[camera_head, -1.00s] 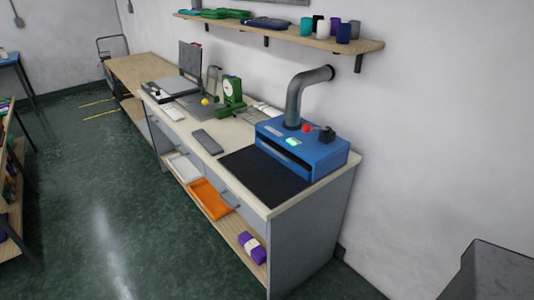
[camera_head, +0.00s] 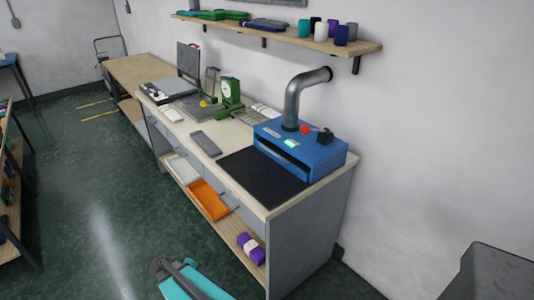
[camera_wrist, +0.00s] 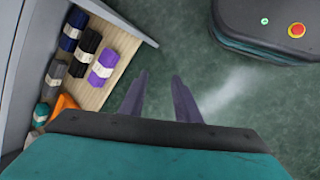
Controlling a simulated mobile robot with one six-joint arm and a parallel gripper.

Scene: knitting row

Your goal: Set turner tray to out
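No part is plainly marked as the turner tray. A blue machine (camera_head: 300,148) with a grey duct, a red knob and a lit green panel stands on the near end of the bench. It has a dark front slot, and a flat black panel (camera_head: 262,178) lies in front of it. I cannot tell whether that panel is the tray. My gripper (camera_wrist: 158,78) is open and empty above the floor in the wrist view, beside the bench's lower shelf. In the head view only my teal arm shows at the bottom; the fingers are not clear there.
The lower shelf (camera_wrist: 122,45) holds several banded bundles, including a purple one (camera_wrist: 103,64), and an orange tray (camera_head: 208,199). The bench (camera_head: 228,132) carries a grey slab (camera_head: 206,143) and a green device (camera_head: 230,95). The floor (camera_head: 110,215) left of the bench is open.

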